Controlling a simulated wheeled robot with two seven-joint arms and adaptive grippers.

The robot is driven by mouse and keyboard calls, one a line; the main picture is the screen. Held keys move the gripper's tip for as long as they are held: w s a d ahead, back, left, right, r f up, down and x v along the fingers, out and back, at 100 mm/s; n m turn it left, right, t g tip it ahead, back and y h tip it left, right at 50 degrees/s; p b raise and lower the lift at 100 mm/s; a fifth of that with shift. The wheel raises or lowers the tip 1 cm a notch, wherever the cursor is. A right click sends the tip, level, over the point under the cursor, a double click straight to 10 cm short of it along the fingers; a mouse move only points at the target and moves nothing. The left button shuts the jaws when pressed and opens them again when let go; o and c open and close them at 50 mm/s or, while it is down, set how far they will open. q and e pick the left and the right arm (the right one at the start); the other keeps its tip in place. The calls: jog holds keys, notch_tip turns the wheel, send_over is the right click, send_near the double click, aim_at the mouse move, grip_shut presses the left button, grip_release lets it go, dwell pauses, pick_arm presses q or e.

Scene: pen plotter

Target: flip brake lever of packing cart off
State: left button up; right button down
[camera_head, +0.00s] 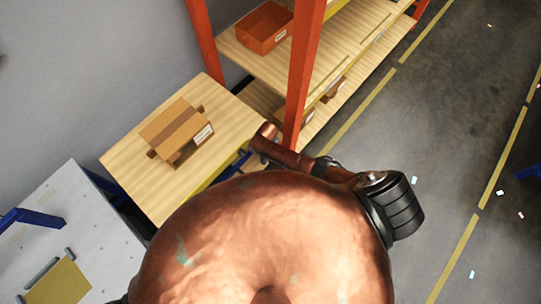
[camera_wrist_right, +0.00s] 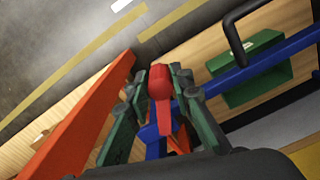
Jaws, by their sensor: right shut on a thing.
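The red brake lever (camera_wrist_right: 160,82) stands in the middle of the right wrist view, between the green fingers of my right gripper (camera_wrist_right: 158,92). The gripper is shut on it. A blue part (camera_wrist_right: 153,140) shows beneath the lever, and a blue frame bar (camera_wrist_right: 262,60) runs to the right. In the head view, a wood-topped cart or bench (camera_head: 133,166) with blue frame parts stands at left centre. My own copper-coloured arm covers the lower middle there and hides the lever and right gripper. My left gripper is in neither view.
A cardboard box (camera_head: 172,128) lies on the wooden top. A grey table (camera_head: 85,235) is at lower left. Open floor (camera_head: 440,110) with yellow lines lies right.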

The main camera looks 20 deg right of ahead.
jog(key=shift+a, duration=0.2)
jog(key=c, duration=1.8)
grip_release()
jog(key=shift+o, duration=0.6)
jog(key=shift+d, duration=0.1)
notch_tip(320, 180, up, 12)
